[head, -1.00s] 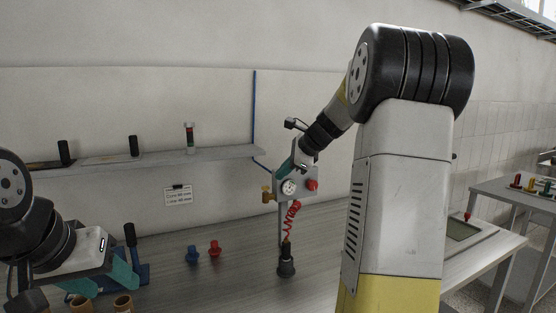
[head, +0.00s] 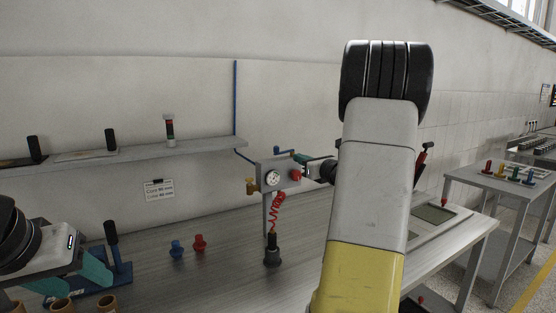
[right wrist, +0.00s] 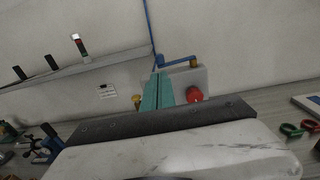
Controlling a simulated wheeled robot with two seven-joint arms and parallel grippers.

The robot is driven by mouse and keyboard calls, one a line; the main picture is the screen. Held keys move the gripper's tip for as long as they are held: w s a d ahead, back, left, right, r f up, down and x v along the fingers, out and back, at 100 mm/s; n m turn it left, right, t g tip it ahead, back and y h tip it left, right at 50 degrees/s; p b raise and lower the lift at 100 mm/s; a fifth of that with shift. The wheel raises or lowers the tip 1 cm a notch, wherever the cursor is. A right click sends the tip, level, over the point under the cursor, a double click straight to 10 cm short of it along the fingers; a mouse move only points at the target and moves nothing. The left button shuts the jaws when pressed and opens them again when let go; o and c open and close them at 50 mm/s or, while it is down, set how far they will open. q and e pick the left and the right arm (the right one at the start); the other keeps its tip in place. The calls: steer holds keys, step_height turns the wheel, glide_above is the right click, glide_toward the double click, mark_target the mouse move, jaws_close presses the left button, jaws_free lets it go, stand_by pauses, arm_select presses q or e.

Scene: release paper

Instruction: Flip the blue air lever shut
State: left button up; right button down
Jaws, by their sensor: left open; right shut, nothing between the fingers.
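The grey air panel (head: 262,208) stands on the bench with a round gauge, a red knob (head: 296,174) and a brass fitting (head: 252,186). The blue lever (right wrist: 178,62) lies roughly level along the panel's top in the right wrist view, bent at its left end, with brass at its right. In the head view only a small blue bit shows above the panel. My right gripper (right wrist: 158,90) is shut and empty, its teal fingers close in front of the panel and just below the lever in that view; contact cannot be told. My left gripper (head: 97,270) is open at lower left.
A red coiled hose runs down to a black tool (head: 272,250). A shelf (head: 180,150) runs along the wall. Brown cups (head: 62,304) stand at front left.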

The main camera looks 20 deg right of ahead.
mark_target(276, 150)
steer(key=w, duration=0.3)
steer(key=w+a, duration=0.1)
steer(key=w, duration=0.3)
steer(key=w+a, duration=0.1)
steer(key=w, duration=0.2)
steer(key=shift+w, duration=0.3)
steer(key=shift+w+a, duration=0.75)
steer(key=shift+w, duration=0.25)
